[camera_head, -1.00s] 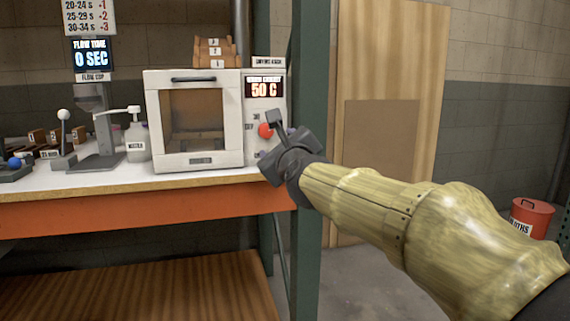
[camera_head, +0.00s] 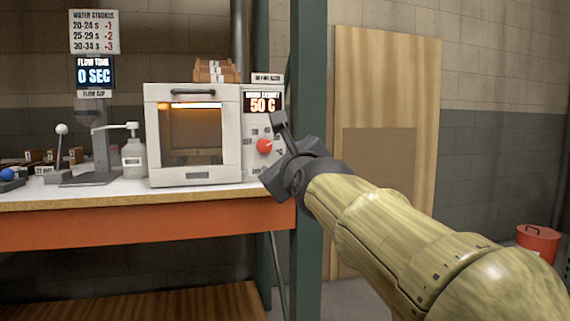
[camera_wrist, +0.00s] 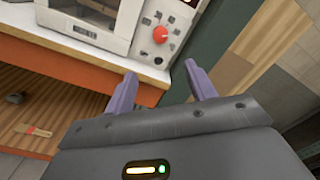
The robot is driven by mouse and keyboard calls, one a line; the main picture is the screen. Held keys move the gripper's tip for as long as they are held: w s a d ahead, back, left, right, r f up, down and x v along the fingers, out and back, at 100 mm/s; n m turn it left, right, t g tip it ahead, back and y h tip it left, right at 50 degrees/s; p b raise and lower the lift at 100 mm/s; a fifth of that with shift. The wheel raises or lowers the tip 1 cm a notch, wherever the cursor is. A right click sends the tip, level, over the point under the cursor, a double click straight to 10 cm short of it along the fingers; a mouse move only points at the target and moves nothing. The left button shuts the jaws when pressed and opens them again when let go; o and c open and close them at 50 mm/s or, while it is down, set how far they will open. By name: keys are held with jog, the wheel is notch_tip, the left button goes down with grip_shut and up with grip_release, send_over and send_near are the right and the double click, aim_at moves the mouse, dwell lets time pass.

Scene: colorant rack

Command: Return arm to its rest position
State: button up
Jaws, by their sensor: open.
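My arm reaches in from the lower right of the head view. My gripper (camera_head: 281,160) is in front of the right side of the white oven, near its red knob (camera_head: 264,146). In the wrist view my gripper (camera_wrist: 160,80) shows two purple fingers spread apart with nothing between them. The red knob also shows in the wrist view (camera_wrist: 160,34), beyond the fingers and apart from them. The white oven (camera_head: 243,135) has its door shut, a lit orange interior and a display reading 50 C.
The bench (camera_head: 120,235) has an orange front edge; a green post (camera_head: 308,220) stands at its right end. A white pump bottle (camera_head: 133,158) and a lever stand (camera_head: 61,150) are left of the oven. A red bin (camera_head: 538,243) stands on the floor at right.

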jog(key=s+d+f+n+g+h+p, duration=0.1)
jog(key=d+f+n+g+p, duration=0.1)
jog(key=d+f+n+p, duration=0.3)
jog(key=d+f+n+g+h+p, duration=0.1)
jog(key=f+n+g+p, duration=0.15)
jog(key=f, duration=0.45)
jog(key=s+d+f+n+g+h+p, duration=0.1)
jog(key=d+f+n+g+p, duration=0.15)
jog(key=f+n, duration=0.2)
jog(key=s+d+f+n+g+h+p, duration=0.1)
jog(key=s+d+f+n+g+p, duration=0.35)
jog(key=s+f+n, duration=0.35)
jog(key=s+d+f+n+g+h+p, duration=0.1)
jog(key=s+d+f+n+g+p, duration=0.2)
jog(key=s+f+n+p, duration=0.45)
notch_tip(320, 180, up, 39)
jog(key=s+m+p, duration=0.2)
jog(key=p, duration=3.3)
jog(key=shift+s, duration=0.4)
